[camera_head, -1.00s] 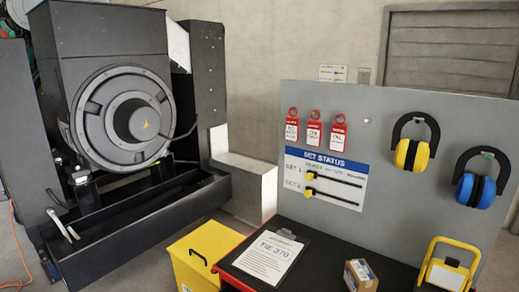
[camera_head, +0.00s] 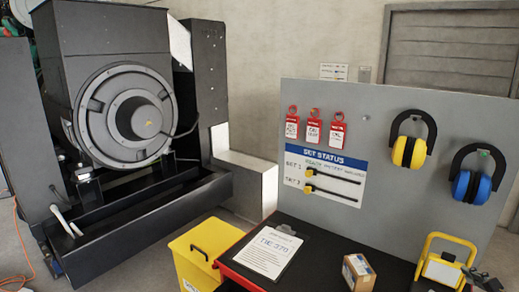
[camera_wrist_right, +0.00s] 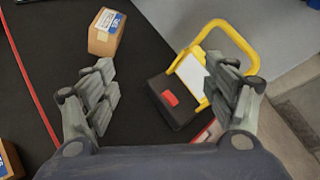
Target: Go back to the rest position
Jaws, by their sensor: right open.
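My right gripper (camera_wrist_right: 165,95) shows in the right wrist view. Its two fingers are apart and nothing is between them. It is above the black bench top (camera_wrist_right: 60,45), with a yellow-framed work lamp (camera_wrist_right: 185,92) and a small cardboard box (camera_wrist_right: 106,33) beyond its fingers.
The black bench with a red edge (camera_head: 232,273) carries a clipboard (camera_head: 263,252), the box (camera_head: 358,272) and the lamp (camera_head: 443,265). Behind it stands a grey board (camera_head: 395,215) with tags and earmuffs. A yellow bin (camera_head: 196,250) and a genset (camera_head: 120,110) are at left.

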